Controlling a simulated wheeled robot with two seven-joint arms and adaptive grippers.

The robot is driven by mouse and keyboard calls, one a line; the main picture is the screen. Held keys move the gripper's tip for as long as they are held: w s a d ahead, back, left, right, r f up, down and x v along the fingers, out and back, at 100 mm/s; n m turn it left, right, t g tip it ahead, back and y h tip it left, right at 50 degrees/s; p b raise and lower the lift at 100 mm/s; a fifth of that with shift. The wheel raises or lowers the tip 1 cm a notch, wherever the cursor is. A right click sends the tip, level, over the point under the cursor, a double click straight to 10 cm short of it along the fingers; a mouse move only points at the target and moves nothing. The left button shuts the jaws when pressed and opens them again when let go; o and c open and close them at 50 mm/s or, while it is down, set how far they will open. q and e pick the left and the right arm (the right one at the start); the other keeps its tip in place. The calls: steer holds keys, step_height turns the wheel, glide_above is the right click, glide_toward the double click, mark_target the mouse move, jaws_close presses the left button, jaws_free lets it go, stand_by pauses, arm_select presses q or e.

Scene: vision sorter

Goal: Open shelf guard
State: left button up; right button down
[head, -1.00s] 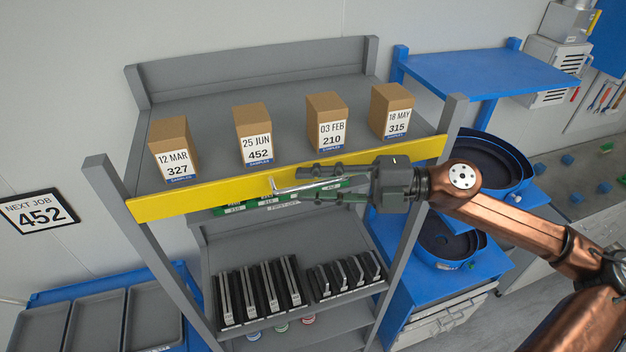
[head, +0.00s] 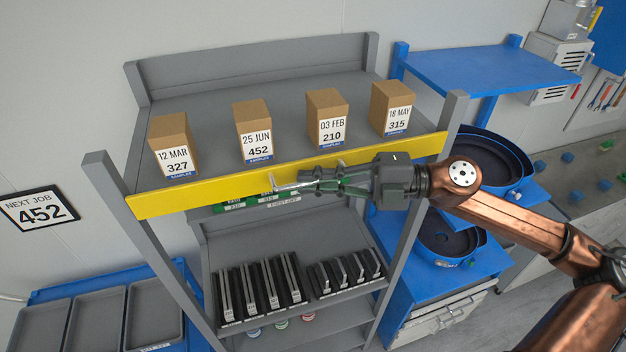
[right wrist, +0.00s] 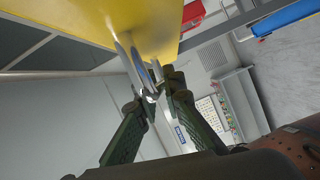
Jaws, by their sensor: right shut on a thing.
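The yellow shelf guard (head: 220,193) runs across the front of the top shelf, between the two grey posts. A metal handle (head: 290,187) sticks out from its middle. My right gripper (head: 315,182) is shut on this handle. In the right wrist view the two green fingers (right wrist: 155,100) close around the silver handle (right wrist: 130,62) under the yellow guard (right wrist: 150,22). Behind the guard stand boxes marked 327 (head: 173,147), 452 (head: 253,132), 210 (head: 327,118) and 315 (head: 391,108). My left gripper is not in view.
The grey shelf rack (head: 115,195) holds black upright holders (head: 262,288) on a lower shelf. A NEXT JOB 452 sign (head: 40,210) hangs on the left wall. A blue table (head: 485,78) and blue bowl feeders (head: 495,160) stand at right. Grey trays (head: 95,318) sit at lower left.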

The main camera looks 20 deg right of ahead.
step_height(320, 180, down, 7)
steer(key=s+n+g+y+b, duration=0.1)
steer(key=n+y+b, duration=0.4)
steer(key=n+b, duration=1)
steer(key=shift+s+n+g+b, duration=0.25)
steer(key=shift+g+b, duration=0.25)
steer(key=shift+b, duration=4.5)
steer(key=c, duration=2)
jaws_free()
steer(key=shift+c, duration=0.2)
